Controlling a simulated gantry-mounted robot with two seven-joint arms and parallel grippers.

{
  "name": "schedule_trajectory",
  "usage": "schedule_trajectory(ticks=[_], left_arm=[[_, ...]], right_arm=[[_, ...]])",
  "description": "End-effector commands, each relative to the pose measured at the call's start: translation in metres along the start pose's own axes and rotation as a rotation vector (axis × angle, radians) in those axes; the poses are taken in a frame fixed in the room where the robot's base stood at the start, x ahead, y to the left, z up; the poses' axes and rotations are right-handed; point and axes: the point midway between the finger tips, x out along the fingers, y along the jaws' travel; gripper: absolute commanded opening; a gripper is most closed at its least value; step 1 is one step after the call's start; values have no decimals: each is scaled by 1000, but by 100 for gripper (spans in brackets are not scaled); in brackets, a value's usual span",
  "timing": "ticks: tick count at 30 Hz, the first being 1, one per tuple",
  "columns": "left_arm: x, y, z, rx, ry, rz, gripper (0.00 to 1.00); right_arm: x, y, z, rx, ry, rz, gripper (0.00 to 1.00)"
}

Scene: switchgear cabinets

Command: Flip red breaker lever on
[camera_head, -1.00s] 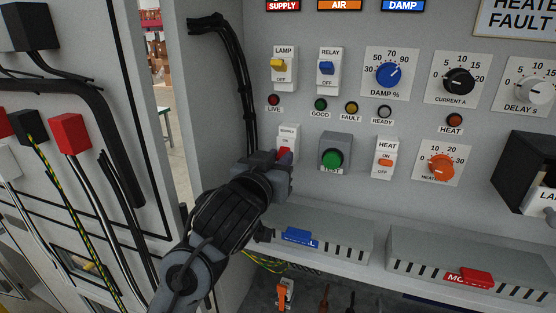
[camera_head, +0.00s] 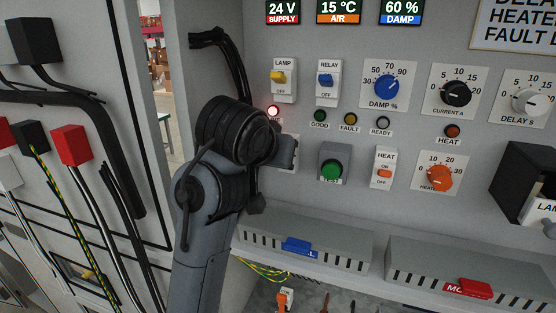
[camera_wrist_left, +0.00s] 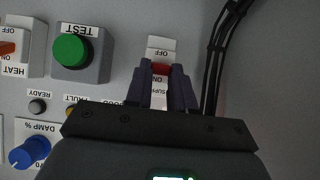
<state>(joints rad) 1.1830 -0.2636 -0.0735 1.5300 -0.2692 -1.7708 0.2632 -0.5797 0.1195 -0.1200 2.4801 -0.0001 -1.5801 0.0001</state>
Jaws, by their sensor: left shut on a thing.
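In the left wrist view, which shows the panel upside down, the red breaker lever (camera_wrist_left: 160,69) sits on a white breaker (camera_wrist_left: 161,50) marked OFF and ON. The lever is between the two fingers of my left gripper (camera_wrist_left: 163,75), which is shut on it. The lever is near the ON marking. In the head view my left gripper (camera_head: 287,152) is against the panel and hides most of the breaker and its lever. The LIVE lamp (camera_head: 273,112) just above glows red. My right gripper is not in view.
A green TEST button (camera_head: 332,169) and an orange HEAT switch (camera_head: 384,173) are to the right. Yellow LAMP (camera_head: 278,77) and blue RELAY (camera_head: 326,80) switches are above. Black cables (camera_head: 240,75) run down beside the breaker. A grey slotted duct (camera_head: 345,252) juts out below.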

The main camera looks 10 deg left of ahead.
Motion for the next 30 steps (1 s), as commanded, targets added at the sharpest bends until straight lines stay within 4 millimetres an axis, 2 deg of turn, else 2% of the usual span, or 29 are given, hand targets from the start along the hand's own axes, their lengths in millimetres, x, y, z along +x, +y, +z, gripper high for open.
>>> schedule_trajectory(ticks=[13, 14, 18, 30], left_arm=[[0, 0, -1, -1, -13, 0, 0], [0, 0, -1, -1, -13, 0, 26], [0, 0, -1, -1, -12, 0, 48], [-2, 0, -3, -1, -11, 0, 49]], right_arm=[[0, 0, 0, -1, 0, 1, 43], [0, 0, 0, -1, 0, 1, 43], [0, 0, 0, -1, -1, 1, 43], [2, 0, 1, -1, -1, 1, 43]])
